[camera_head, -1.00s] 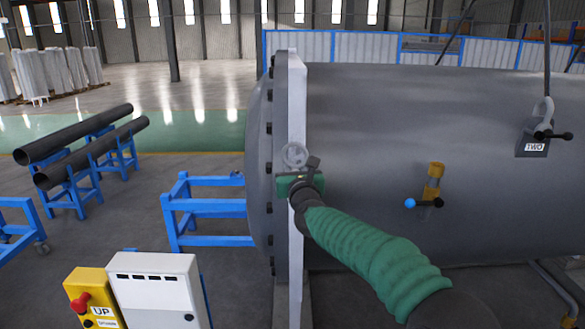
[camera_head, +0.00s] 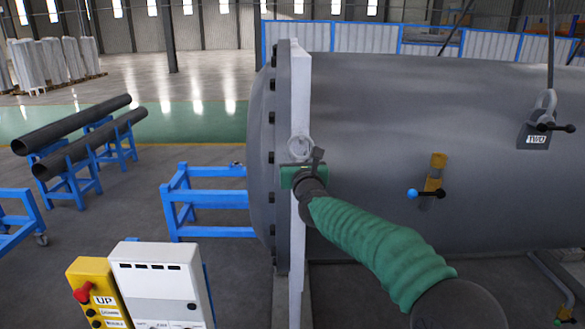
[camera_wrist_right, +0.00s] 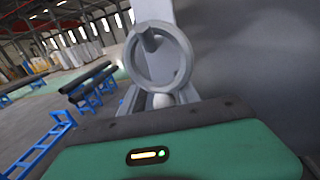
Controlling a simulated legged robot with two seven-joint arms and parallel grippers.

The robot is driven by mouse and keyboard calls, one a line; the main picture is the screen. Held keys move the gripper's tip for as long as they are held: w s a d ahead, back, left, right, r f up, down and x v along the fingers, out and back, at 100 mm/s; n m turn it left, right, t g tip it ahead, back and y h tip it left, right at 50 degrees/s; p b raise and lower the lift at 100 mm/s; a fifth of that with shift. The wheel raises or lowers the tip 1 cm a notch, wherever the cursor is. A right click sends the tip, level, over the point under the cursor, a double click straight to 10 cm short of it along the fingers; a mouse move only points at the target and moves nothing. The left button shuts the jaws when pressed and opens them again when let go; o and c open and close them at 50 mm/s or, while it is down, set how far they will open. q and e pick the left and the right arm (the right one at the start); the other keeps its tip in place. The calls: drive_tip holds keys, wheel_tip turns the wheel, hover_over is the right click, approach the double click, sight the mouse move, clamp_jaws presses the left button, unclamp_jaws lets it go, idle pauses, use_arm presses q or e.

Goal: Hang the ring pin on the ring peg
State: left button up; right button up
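The ring pin shows as a grey ring (camera_head: 300,147) standing above my right gripper (camera_head: 303,178), in front of the white flange edge of the big grey shell. In the right wrist view the ring (camera_wrist_right: 183,60) stands upright beyond the green gripper body, its lower end between the fingers (camera_wrist_right: 161,100). The gripper looks shut on it. A short grey stub, probably the ring peg (camera_wrist_right: 149,41), shows inside the upper left of the ring's opening. I cannot tell whether the ring rests on it or is only in front of it. My left gripper is not in view.
The white flange (camera_head: 300,80) and the shell (camera_head: 400,110) stand close to my right gripper. A hook block marked TWO (camera_head: 534,135) and a yellow fitting with a blue-knobbed handle (camera_head: 434,175) are to the right. A control box (camera_head: 158,285) stands at front left.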

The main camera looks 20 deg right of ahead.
drive_tip(key=s+a+b, duration=0.4)
drive_tip(key=s+b, duration=0.4)
drive_tip(key=s, duration=0.9)
drive_tip(key=s+f+n+g+y+b, duration=0.2)
drive_tip(key=s+f+n+g, duration=0.15)
drive_tip(key=f+n, duration=0.9)
drive_tip(key=s+f+n+g+y+b, duration=0.15)
drive_tip(key=f+n+g, duration=0.45)
drive_tip(key=f, duration=1.2)
use_arm(q)
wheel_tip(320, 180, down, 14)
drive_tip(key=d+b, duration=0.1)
drive_tip(key=b, duration=0.1)
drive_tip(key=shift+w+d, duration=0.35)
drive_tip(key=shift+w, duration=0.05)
use_arm(e)
drive_tip(key=s+d+f+n+g, duration=0.1)
drive_tip(key=s+f+n+g, duration=0.4)
drive_tip(key=s+f+n, duration=1.4)
wheel_tip(320, 180, down, 3)
drive_tip(key=shift+s+d+g+h, duration=0.3)
drive_tip(key=shift+s+g+h, duration=0.05)
drive_tip(key=shift+s, duration=0.3)
